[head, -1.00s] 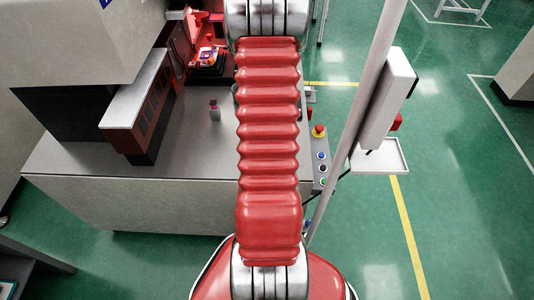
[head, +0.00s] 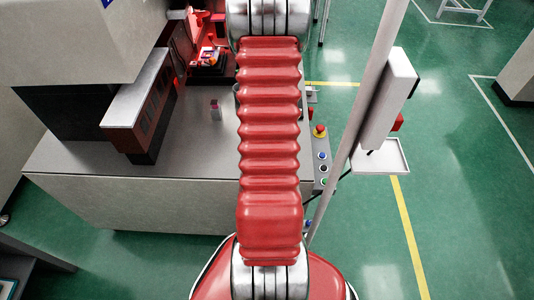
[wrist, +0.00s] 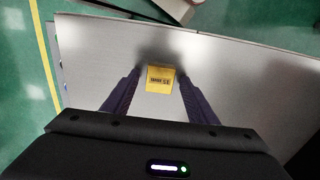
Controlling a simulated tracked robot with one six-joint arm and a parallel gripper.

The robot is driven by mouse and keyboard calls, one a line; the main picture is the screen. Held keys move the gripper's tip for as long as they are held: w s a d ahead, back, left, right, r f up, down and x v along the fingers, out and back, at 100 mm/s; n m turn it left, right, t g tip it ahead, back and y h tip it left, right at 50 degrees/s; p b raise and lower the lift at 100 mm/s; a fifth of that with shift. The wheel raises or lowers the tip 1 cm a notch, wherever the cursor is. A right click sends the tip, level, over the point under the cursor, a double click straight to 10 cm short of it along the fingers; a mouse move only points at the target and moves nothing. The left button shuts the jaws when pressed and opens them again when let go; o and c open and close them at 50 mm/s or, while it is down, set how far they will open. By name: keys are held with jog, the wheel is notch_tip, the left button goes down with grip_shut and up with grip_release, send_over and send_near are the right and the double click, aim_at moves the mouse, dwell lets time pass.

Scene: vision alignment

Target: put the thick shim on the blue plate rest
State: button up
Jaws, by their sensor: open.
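My gripper (wrist: 159,75) is open in the wrist view, its two dark fingers pointing toward a flat grey surface. A small yellow piece with dark printed markings (wrist: 160,80) shows between the fingertips. I cannot tell whether it is the thick shim or a label, nor whether the fingers touch it. I cannot make out a blue plate rest in any view. In the head view my red arm covers the middle, and I cannot make out the gripper there.
A grey worktop (head: 190,145) carries a small grey and pink item (head: 215,110) and a dark slotted unit (head: 143,105). A red-lit recess (head: 208,56) lies at the back. A button panel (head: 321,160) and a pole with a grey box (head: 386,98) stand at right.

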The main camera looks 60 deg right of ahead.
notch_tip(320, 180, up, 12)
dwell(0.6)
dwell(0.7)
jog(key=shift+r, duration=0.1)
jog(key=w+a+r+n+t, duration=0.1)
jog(key=w+a+r+n, duration=0.1)
jog(key=w+a+r, duration=0.3)
jog(key=w+a+r+n+h, duration=0.1)
jog(key=w+a+r+n, duration=0.1)
jog(key=a+r, duration=0.35)
jog(key=w+a+r+n+t, duration=0.15)
jog(key=w+a+r, duration=0.25)
jog(key=a, duration=0.4)
jog(key=s+a+r+n+t, duration=0.1)
jog(key=s+a+r+n, duration=0.1)
jog(key=a, duration=0.8)
jog(key=s+a+r+n+t+y, duration=0.1)
jog(key=a+r+n, duration=0.4)
jog(key=a, duration=0.5)
jog(key=shift+s+a+r+t, duration=0.3)
jog(key=shift+s+r+t, duration=0.2)
jog(key=shift+s, duration=0.55)
